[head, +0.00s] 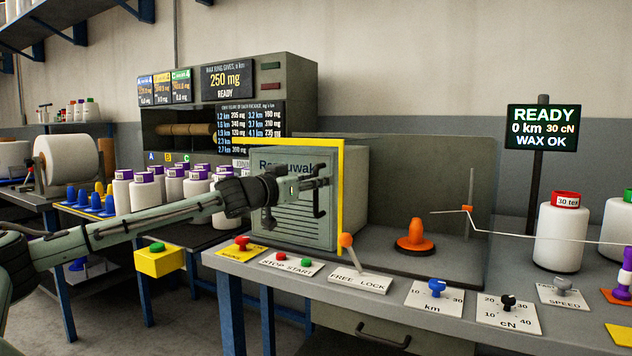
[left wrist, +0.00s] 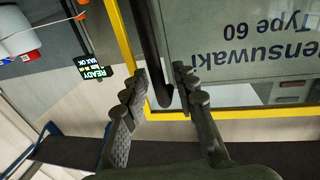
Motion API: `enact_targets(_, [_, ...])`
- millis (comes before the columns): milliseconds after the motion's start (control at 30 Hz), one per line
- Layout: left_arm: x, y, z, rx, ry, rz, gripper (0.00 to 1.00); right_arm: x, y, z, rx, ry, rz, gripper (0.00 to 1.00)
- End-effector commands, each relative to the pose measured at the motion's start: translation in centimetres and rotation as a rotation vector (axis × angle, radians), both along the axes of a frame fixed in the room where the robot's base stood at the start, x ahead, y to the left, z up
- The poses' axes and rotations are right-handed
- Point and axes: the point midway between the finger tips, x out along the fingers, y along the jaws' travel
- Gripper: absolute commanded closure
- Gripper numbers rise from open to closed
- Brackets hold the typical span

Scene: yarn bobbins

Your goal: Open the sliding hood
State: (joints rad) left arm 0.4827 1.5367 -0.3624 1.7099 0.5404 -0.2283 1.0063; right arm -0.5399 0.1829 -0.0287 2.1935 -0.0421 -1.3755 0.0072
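The hood has a yellow-edged frame (head: 341,200) standing at the grey-green machine housing marked Type 60 (head: 290,225). A dark upright bar handle (head: 319,200) is at the frame's front. In the left wrist view the handle (left wrist: 152,45) runs down between my fingers, with the yellow edge (left wrist: 122,35) behind it. My left gripper (head: 322,183) is at the handle, its fingers (left wrist: 163,85) apart on either side of the bar. Gaps show beside the bar, though I cannot tell whether either finger touches it. My right gripper is in neither view.
A tinted backboard (head: 430,180) stands behind an orange cone (head: 415,236) on the bench. A lever with an orange knob (head: 347,241) rises near the frame's foot. Several knobs line the bench front.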

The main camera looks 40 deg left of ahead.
Motion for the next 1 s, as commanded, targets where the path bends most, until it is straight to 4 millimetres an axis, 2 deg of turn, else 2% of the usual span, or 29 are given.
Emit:
enact_targets(267, [0.0,-0.1,-0.1,-0.001,0.001,-0.001,0.68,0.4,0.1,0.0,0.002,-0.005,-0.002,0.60])
enact_targets(467, [0.0,0.0,1.1,-0.005,-0.004,0.002,0.68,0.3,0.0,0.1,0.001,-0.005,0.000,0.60])
enact_targets(600, [0.0,-0.1,2.8,-0.006,-0.004,-0.002,0.68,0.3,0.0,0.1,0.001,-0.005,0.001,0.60])
enact_targets(900, [0.0,-0.1,8.4,-0.007,-0.006,-0.003,0.68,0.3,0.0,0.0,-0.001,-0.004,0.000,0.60])
enact_targets(1000, [0.0,-0.1,9.4,-0.004,-0.003,-0.001,0.68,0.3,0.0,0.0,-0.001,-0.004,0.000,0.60])
